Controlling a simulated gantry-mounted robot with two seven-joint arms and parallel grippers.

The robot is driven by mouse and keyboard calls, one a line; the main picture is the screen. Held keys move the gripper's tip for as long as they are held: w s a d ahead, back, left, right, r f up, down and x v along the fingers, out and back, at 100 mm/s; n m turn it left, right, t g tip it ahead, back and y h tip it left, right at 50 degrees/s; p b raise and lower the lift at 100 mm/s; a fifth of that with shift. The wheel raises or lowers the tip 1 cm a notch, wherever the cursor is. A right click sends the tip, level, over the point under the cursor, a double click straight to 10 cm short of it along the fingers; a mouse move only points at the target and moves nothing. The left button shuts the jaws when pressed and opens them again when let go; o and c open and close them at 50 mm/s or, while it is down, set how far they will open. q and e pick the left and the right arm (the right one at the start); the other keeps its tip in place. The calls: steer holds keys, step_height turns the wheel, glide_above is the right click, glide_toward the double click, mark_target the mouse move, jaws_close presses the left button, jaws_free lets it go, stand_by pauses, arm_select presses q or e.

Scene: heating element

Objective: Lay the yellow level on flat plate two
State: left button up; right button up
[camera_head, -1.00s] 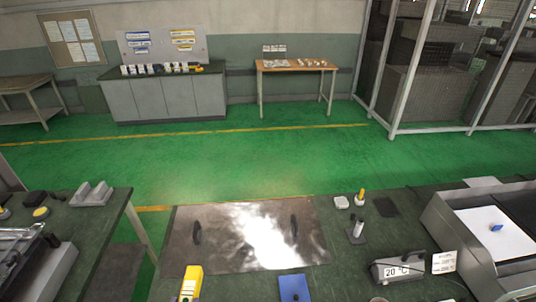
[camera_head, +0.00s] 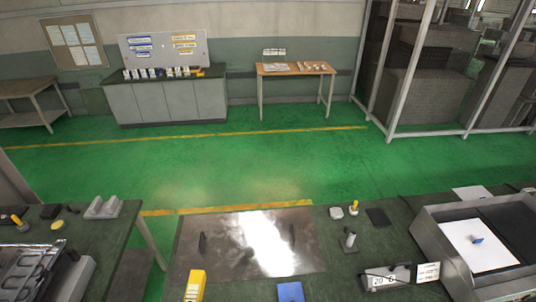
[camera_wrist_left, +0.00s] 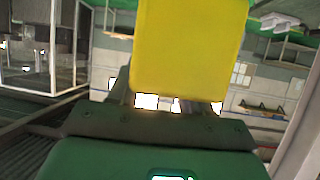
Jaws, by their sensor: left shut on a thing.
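The yellow level (camera_wrist_left: 190,45) fills the upper middle of the left wrist view, close to the camera. My left gripper (camera_wrist_left: 165,100) is shut on it, with the fingertips mostly hidden behind it. In the head view, a yellow block with dark markings (camera_head: 195,287) stands out at the bottom edge, its lower end cut off; it looks like the same level. A shiny flat metal plate with two dark handles (camera_head: 225,248) lies on the green bench just beyond it. No number shows on the plate. My right gripper is not in view.
A blue item (camera_head: 290,292) lies at the plate's near edge. A 20 °C display box (camera_head: 386,278), a small post on a base (camera_head: 349,242) and a grey open case (camera_head: 450,270) stand to the right. A side table (camera_head: 95,240) holds items at left.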

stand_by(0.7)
arm_select(q)
steer(key=shift+a+f, duration=0.1)
steer(key=w+f+b, duration=0.3)
steer(key=f+b, duration=1)
steer(key=f, duration=0.2)
steer(key=w+f+n+y+b, duration=0.1)
steer(key=w+f+b, duration=0.2)
steer(key=f+b, duration=1.1)
steer(key=w+f+b, duration=0.3)
steer(key=f+b, duration=0.9)
steer(key=f, duration=0.3)
steer(key=a+f+b, duration=0.1)
steer(key=a+f, duration=0.1)
steer(key=a, duration=0.2)
steer(key=a+f+b, duration=0.1)
steer(key=a+f, duration=0.1)
steer(key=a, duration=0.2)
steer(key=a+f+b, duration=0.1)
steer(key=a+f, duration=0.1)
steer(key=a, duration=0.1)
steer(key=shift+a+f, duration=0.35)
steer(key=shift+a, duration=0.05)
steer(key=shift+f+b, duration=1)
steer(key=shift+f, duration=1)
steer(key=shift+f, duration=0.15)
